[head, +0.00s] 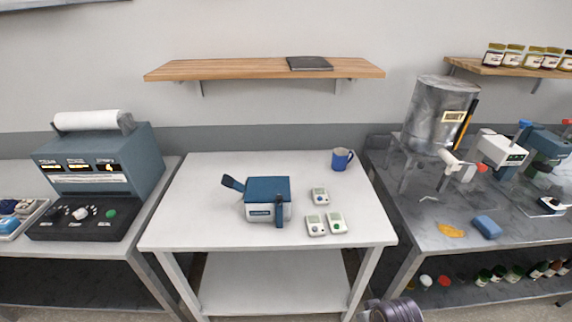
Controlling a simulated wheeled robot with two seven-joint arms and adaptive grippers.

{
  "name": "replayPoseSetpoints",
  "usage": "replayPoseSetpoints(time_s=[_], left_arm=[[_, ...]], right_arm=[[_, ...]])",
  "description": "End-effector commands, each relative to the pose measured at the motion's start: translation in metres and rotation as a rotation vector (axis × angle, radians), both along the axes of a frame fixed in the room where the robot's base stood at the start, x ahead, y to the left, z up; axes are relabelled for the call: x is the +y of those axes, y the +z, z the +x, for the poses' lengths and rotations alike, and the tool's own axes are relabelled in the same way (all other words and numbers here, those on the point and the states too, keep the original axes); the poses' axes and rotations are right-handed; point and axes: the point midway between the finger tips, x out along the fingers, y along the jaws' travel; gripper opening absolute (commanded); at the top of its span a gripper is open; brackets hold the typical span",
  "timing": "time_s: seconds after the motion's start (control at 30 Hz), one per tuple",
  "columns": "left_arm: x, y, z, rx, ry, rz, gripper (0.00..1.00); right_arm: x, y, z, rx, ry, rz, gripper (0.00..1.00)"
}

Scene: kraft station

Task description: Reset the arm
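Neither of my grippers shows in the head view. A grey rounded part at the bottom edge, right of centre, looks like a link of my own arm; no fingers are visible on it. The white table (210,225) stands in the middle. On it is a blue and white box-shaped device (268,190) with a blue lever at its left and another at its front.
Small white devices (319,196) lie right of the box, and a blue mug (342,159) stands behind them. A wooden shelf (220,69) hangs above. A blue-grey machine (145,160) stands left; a metal tank (440,115) stands right. The table's left side is clear.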

Motion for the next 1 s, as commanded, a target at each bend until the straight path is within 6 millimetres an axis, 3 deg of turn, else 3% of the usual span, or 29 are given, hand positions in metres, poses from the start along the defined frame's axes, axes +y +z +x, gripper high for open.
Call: replayPoseSetpoints(time_s=[0.53, 1.0], left_arm=[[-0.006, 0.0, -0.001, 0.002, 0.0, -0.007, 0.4], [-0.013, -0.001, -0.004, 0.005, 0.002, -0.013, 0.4]], right_arm=[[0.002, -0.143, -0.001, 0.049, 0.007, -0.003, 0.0], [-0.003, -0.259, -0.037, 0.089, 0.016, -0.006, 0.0]])
